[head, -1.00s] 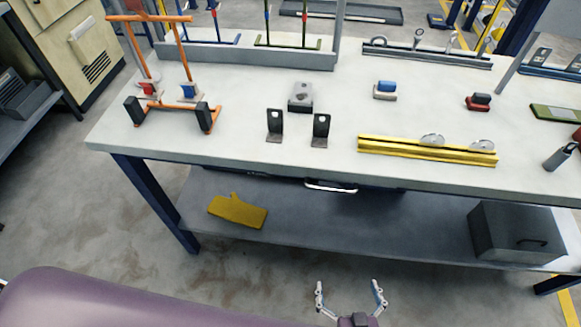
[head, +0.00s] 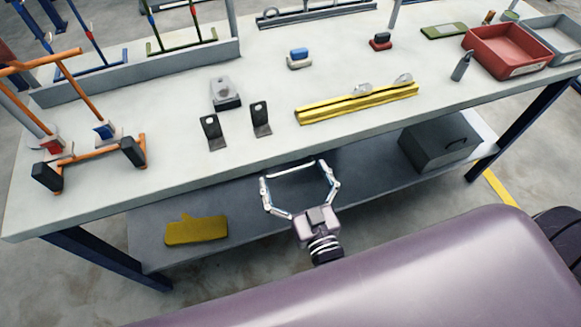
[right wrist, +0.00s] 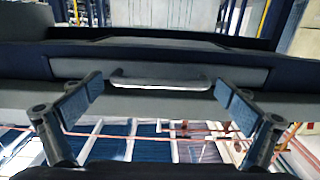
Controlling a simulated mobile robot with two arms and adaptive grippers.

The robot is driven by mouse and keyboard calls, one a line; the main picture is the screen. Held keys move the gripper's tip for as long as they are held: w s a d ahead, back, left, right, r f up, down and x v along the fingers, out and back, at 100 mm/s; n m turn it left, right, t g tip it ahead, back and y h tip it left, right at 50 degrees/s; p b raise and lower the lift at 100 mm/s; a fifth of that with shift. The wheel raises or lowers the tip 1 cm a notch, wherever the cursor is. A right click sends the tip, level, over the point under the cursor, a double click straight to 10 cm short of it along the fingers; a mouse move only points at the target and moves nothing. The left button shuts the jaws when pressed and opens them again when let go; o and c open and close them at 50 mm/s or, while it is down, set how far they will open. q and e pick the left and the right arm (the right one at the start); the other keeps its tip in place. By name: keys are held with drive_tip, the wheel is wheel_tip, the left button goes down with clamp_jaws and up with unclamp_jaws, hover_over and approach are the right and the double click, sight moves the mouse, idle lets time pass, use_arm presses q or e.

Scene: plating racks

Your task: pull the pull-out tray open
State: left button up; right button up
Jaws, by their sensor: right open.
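The pull-out tray (right wrist: 180,63) is under the bench top. Its grey front, in the right wrist view, sits between dark parts at both sides and looks closed. Its pale bar handle (right wrist: 160,81) runs level across the middle of the front. My right gripper (head: 299,183) is open below the bench's front edge in the head view, its fingers spread wide around the handle area. In the right wrist view, the open fingers (right wrist: 160,98) stand to the left and right of the handle, apart from it. My left gripper is not in view.
The workbench (head: 380,140) carries a yellow rail (head: 358,103), two black brackets, an orange frame and a red bin (head: 508,50). On the lower shelf lie a yellow glove (head: 196,230) and a grey box (head: 438,143). Floor in front of the bench is clear.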

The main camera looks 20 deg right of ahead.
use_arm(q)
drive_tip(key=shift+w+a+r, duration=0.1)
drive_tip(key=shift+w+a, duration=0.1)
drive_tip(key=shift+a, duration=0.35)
use_arm(e)
drive_tip(key=shift+w, duration=0.45)
drive_tip(key=shift+c, duration=0.4)
